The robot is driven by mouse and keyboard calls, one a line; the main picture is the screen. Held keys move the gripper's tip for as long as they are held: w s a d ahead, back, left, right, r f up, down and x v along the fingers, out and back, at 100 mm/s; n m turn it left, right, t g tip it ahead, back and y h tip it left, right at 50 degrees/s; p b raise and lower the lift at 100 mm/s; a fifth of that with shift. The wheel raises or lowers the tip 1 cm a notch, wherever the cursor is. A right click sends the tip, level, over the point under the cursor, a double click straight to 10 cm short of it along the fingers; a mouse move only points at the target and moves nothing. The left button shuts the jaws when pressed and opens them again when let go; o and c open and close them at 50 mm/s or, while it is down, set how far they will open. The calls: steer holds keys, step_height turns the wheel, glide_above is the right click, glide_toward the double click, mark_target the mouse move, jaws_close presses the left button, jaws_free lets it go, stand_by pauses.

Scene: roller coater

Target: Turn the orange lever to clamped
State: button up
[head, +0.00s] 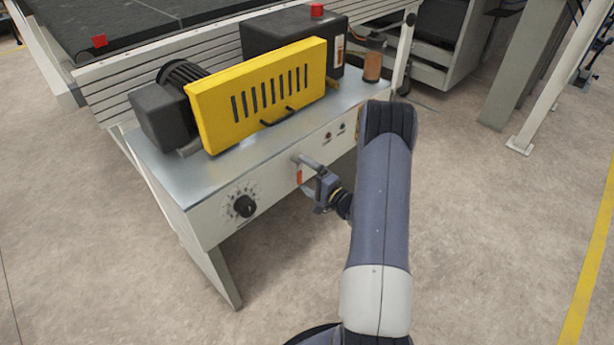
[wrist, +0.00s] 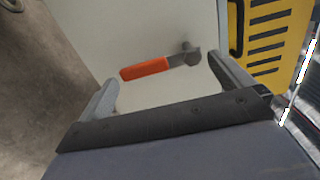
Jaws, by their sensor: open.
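The orange lever has an orange grip (wrist: 145,69) and a grey pivot end (wrist: 188,53), mounted on the pale front panel. In the wrist view it lies between my finger tips, grip toward the left finger and pivot toward the right. In the head view its orange grip (head: 299,176) points downward on the panel, partly hidden by my gripper (head: 303,176). My gripper is open, with its fingers spread wide in the wrist view (wrist: 162,70). No contact with the lever is visible. Any clamped marking is not readable.
A yellow slotted guard (head: 262,92) with a black handle stands on the machine top above. Open floor (head: 480,230) lies to the right.

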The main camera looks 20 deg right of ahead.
steer(key=v, duration=1)
steer(key=shift+s+p, duration=0.3)
steer(key=shift+p, duration=0.15)
steer(key=shift+w+d, duration=0.1)
steer(key=shift+w, duration=0.05)
steer(key=b+x, duration=0.1)
steer(key=x, duration=0.9)
steer(key=shift+w, duration=0.3)
steer(key=shift+s, duration=0.1)
